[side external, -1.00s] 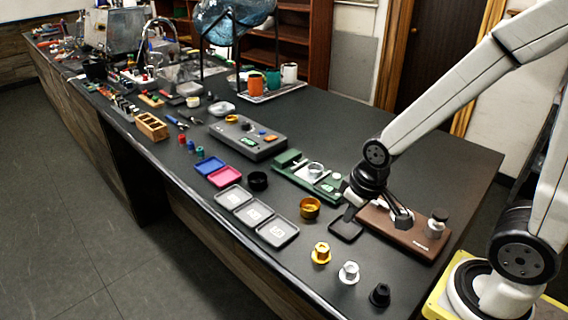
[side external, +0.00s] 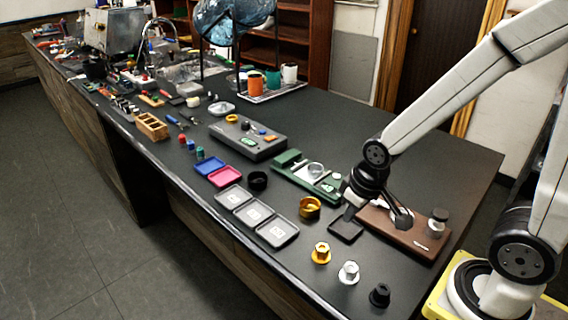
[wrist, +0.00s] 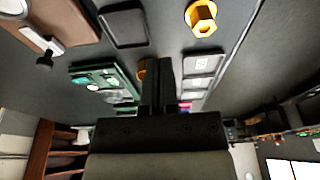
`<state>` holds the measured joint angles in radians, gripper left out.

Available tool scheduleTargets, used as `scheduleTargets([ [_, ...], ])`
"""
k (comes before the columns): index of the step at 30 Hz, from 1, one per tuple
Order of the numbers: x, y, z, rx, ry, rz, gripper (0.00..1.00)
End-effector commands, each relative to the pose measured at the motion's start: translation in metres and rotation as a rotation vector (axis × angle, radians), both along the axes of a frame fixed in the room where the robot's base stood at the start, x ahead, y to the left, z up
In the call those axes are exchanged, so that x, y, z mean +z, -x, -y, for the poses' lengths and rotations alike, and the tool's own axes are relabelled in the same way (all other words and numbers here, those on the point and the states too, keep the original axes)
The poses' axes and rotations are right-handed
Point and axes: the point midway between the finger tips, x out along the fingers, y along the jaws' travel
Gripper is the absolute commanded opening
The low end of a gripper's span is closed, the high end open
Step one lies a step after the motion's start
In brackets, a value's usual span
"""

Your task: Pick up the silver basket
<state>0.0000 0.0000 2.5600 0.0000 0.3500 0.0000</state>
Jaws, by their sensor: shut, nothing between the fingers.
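A silver ring-shaped basket (side external: 315,169) sits on the green fixture (side external: 290,162), left of and beyond my gripper in the side view. The green fixture also shows in the wrist view (wrist: 88,70), left of the fingers; the silver basket is not clear there. My gripper (side external: 350,208) points down near the small black tray and the brown board, apart from the basket. In the wrist view my gripper's fingers (wrist: 155,68) are together and empty. They partly hide the gold basket (wrist: 141,72).
The gold basket (side external: 309,207) stands just left of my gripper. A black basket (side external: 257,181), grey trays (side external: 278,232), a small black tray (side external: 345,231) and the brown board (side external: 412,235) are nearby. Gold, silver and black hex-topped pieces (side external: 349,272) line the front edge. The back right counter is clear.

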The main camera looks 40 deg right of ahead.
Motion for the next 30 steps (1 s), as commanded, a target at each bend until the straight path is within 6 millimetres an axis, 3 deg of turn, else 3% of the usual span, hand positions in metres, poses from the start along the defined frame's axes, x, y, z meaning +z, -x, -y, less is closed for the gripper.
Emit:
scheduleTargets([
  [9,0.0,0.0,0.0,0.0,0.0,0.0,0.0],
  [15,0.0,0.0,0.0,0.0,0.0,0.0,0.64],
  [17,0.0,0.0,0.0,0.0,0.0,0.0,0.83],
  [18,0.0,0.0,0.0,0.0,0.0,0.0,0.86],
  [30,0.001,-0.0049,0.0014,0.006,0.002,-0.003,0.86],
])
